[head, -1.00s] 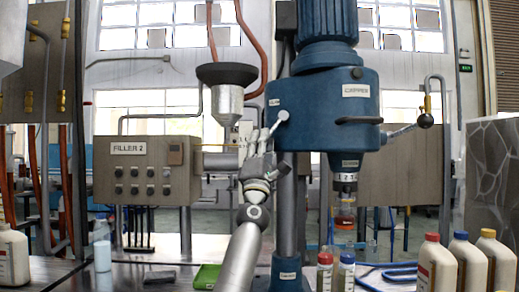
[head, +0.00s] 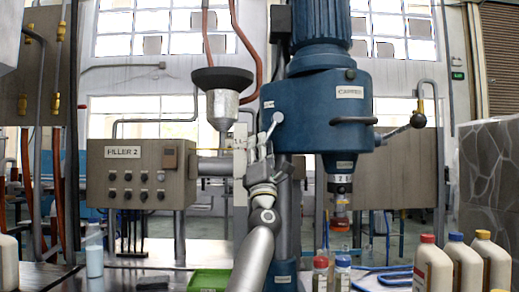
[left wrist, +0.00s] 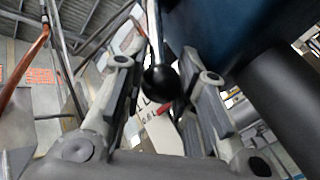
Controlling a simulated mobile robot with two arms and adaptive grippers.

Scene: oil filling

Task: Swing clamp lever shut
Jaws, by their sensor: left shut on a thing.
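The clamp lever is a thin grey rod (head: 271,131) that hangs down and slightly left from a round pale hub on the left side of the blue capper (head: 320,108). My left gripper (head: 258,150) is at its lower end in the head view. In the left wrist view, a black ball knob (left wrist: 162,83) on the rod sits between the fingers of my left gripper (left wrist: 165,85), which is shut on the lever. The finger contact is partly hidden by the knob. My right gripper is not in view.
The Filler 2 box (head: 138,172) and a dark funnel (head: 222,78) are left of my arm. A second lever with a black ball (head: 418,120) sticks out right of the capper. Bottles (head: 434,264), a green tray (head: 209,280) and blue hose (head: 385,272) are on the table below.

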